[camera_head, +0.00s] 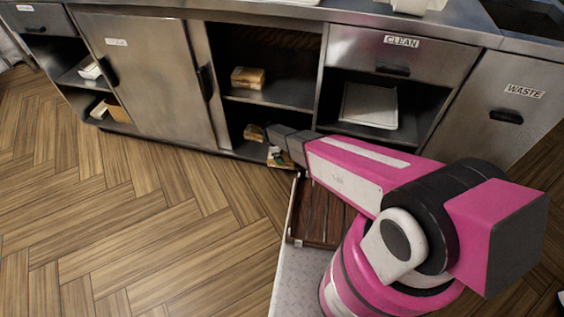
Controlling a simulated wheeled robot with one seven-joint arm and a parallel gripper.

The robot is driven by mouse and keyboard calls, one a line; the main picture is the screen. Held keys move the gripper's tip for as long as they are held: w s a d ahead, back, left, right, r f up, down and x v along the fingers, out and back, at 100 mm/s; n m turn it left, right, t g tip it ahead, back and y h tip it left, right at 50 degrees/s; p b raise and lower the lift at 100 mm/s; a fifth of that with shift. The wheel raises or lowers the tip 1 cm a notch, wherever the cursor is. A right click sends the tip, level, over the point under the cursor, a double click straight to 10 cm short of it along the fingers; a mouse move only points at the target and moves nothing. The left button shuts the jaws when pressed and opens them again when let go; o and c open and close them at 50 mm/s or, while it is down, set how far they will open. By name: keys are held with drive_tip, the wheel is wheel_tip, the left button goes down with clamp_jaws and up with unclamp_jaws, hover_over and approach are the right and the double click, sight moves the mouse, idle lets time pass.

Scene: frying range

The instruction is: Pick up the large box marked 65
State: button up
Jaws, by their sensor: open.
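No marking 65 is readable on any box, so I cannot tell which box it is. A brown box (248,78) sits on the upper shelf of the open cabinet. A smaller box (253,133) is on the lower level. Another box with green and orange on it (281,158) is at the cabinet's lower front edge, just below the end of my arm. My gripper (274,149) is small and partly hidden there, open, close to this box. I cannot tell whether it touches the box.
A wooden slatted tray (320,212) lies below my arm. A closed cabinet door (150,75) is left of the open bay. On the right are the CLEAN drawer (400,52), a pale tray (369,104) and the WASTE door (505,105). The floor at left is clear.

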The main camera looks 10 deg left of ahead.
drive_tip(key=c, duration=0.8)
drive_tip(key=shift+o, duration=0.2)
